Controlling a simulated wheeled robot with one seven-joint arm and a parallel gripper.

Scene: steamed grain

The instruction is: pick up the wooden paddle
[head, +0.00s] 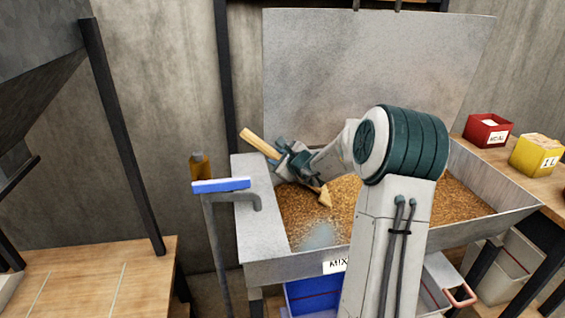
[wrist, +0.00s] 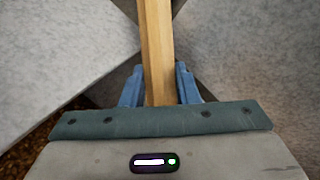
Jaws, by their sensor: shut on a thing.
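The wooden paddle (head: 260,143) is a pale wooden bar that slants across the left end of the grain trough in the head view. Its upper end sticks out up and left past my gripper (head: 291,161), and a wooden part shows below right, by the grain. In the wrist view the paddle's shaft (wrist: 157,50) runs straight up between the two blue fingers of my gripper (wrist: 160,85). My gripper is shut on the shaft. Whether the lower end touches the grain is unclear.
The metal trough (head: 262,215) holds brown grain (head: 345,190), with a raised metal panel (head: 375,75) behind. A blue-topped stand (head: 221,185) is at left. A red box (head: 488,130) and a yellow box (head: 537,155) sit on the right bench. A wooden table (head: 95,275) is lower left.

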